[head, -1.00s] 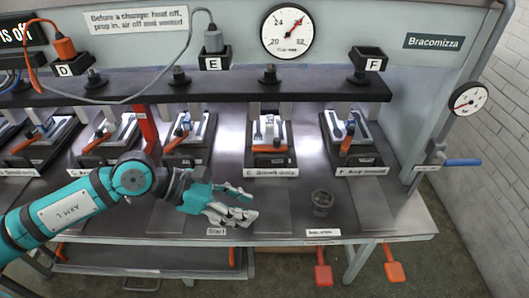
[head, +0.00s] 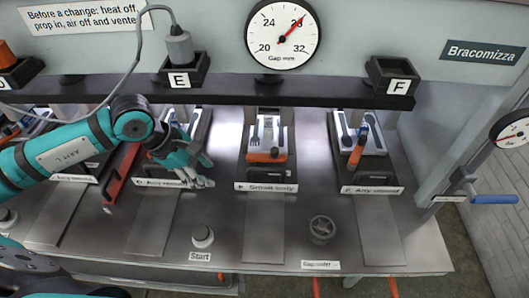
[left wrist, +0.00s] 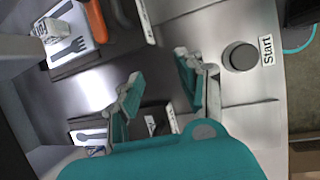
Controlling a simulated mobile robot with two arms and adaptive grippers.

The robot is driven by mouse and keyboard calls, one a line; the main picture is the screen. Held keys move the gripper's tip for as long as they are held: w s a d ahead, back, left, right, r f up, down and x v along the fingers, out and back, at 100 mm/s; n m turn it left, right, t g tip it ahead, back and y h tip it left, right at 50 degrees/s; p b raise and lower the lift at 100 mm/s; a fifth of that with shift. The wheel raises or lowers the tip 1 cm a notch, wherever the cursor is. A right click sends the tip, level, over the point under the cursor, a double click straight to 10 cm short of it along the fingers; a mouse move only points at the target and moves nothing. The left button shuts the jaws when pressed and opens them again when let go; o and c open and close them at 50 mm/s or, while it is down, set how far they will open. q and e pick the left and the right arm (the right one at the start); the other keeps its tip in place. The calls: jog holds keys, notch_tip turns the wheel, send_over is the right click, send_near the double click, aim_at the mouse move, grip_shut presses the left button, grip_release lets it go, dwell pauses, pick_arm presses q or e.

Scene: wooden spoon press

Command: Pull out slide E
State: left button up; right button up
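The slide with a fork-shaped recess and an orange handle (head: 268,143) is in the middle of the head view; its front label (head: 266,187) seems to begin with E, but the print is blurred. It also shows at upper left in the left wrist view (left wrist: 75,42). The E sign (head: 180,80) hangs on the bar up and to its left. My left gripper (head: 208,172) is open and empty, left of this slide and in front of the neighbouring slide. Its two fingers are apart in the left wrist view (left wrist: 160,88). My right gripper is not in view.
Slide F (head: 360,142) stands to the right. The Start button (head: 203,236) and a dark round knob (head: 321,228) sit on the table's front part. The black bar (head: 300,100) runs above the slides. A blue-handled crank (head: 490,199) is at right.

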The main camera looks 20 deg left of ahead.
pick_arm(q)
jog(key=w+d+r+p, duration=0.1)
jog(key=d+p, duration=0.1)
jog(key=d, duration=0.1)
jog(key=p, duration=0.4)
send_over(261, 168)
jog(key=s+a, duration=0.2)
jog(key=p+x, duration=0.1)
jog(key=x, duration=0.3)
jog(key=shift+f, duration=0.25)
jog(key=shift+w+d+f, duration=0.15)
jog(key=shift+f, duration=0.4)
grip_shut()
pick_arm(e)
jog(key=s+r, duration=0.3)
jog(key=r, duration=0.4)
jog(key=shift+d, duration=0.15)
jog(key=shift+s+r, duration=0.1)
